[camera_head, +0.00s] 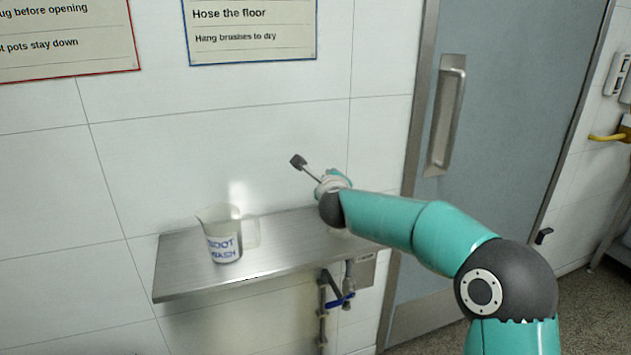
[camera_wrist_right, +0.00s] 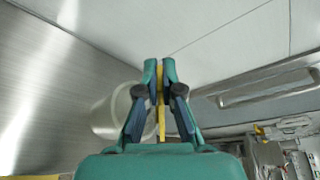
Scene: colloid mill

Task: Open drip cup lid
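My right gripper (camera_head: 333,183) is at the end of the teal arm, above the right part of the steel shelf (camera_head: 185,273). In the right wrist view its fingers (camera_wrist_right: 161,75) are close together with a thin yellow strip (camera_wrist_right: 161,115) between them. In the head view a thin rod with a dark flat end (camera_head: 298,161) sticks out from the gripper; whether it is the same piece is unclear. A pale round cup (camera_wrist_right: 108,115) shows behind the fingers in the wrist view. I cannot make out a drip cup lid. My left gripper is out of view.
A clear jug (camera_head: 224,240) marked BOOT WASH stands on the shelf's left part. Pipes with a blue valve handle (camera_head: 341,301) hang below. A grey door (camera_head: 500,110) with a steel handle plate (camera_head: 445,115) is at the right. Signs hang on the tiled wall.

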